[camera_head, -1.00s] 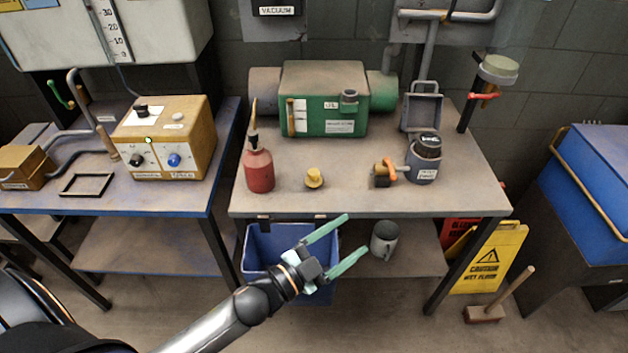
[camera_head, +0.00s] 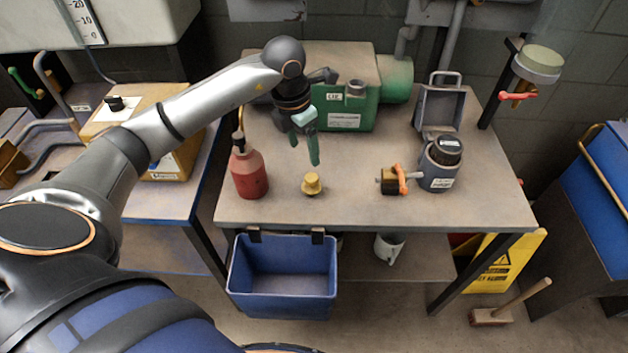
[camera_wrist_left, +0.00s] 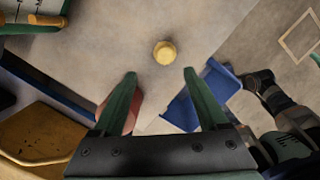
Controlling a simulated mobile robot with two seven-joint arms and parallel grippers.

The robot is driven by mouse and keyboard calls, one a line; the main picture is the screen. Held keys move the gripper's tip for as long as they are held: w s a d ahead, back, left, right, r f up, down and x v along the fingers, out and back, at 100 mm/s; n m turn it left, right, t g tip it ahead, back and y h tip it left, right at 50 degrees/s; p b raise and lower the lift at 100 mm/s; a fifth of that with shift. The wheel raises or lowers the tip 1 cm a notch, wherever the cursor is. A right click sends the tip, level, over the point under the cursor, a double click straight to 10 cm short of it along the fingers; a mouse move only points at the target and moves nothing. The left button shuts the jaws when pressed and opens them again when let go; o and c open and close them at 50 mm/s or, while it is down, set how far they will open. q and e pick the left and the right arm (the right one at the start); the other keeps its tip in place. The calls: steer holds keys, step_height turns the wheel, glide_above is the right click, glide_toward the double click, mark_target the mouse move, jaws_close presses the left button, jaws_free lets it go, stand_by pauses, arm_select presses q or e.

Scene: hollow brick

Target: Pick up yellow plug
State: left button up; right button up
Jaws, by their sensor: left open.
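The yellow plug (camera_head: 312,184) stands on the grey-brown table near its front edge, right of the red bottle. It also shows in the left wrist view (camera_wrist_left: 165,52), beyond and between the two fingertips. My left gripper (camera_head: 304,156) hangs above the table just behind and above the plug, fingers pointing down. In the wrist view the green fingers of this gripper (camera_wrist_left: 160,73) are spread apart with nothing between them. The fingers do not touch the plug. My right gripper is not in view.
A red bottle (camera_head: 249,172) stands close left of the plug. A brass valve with an orange handle (camera_head: 394,180) and a grey pot (camera_head: 438,168) are to the right. A green machine (camera_head: 350,112) is behind. A blue bin (camera_head: 283,278) hangs at the front edge.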

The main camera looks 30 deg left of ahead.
arm_select(q)
glide_above(311, 177)
steer(key=f, duration=0.5)
steer(key=shift+s+a+f, duration=0.2)
steer(key=shift+s+a, duration=0.05)
steer(key=shift+a, duration=0.1)
steer(key=shift+w+d+f+p, duration=0.1)
steer(key=shift+d+f+p, duration=0.1)
steer(key=shift+f, duration=0.7)
steer(key=shift+w+d+f+p, duration=0.1)
steer(key=shift+f+p, duration=0.15)
steer(key=shift+f, duration=0.65)
steer(key=shift+w+d+f+p, duration=0.1)
steer(key=shift+f+p, duration=0.1)
steer(key=shift+f, duration=0.7)
steer(key=shift+c, duration=0.2)
steer(key=c, duration=1.1)
steer(key=shift+r, duration=0.15)
steer(key=shift+c, duration=0.2)
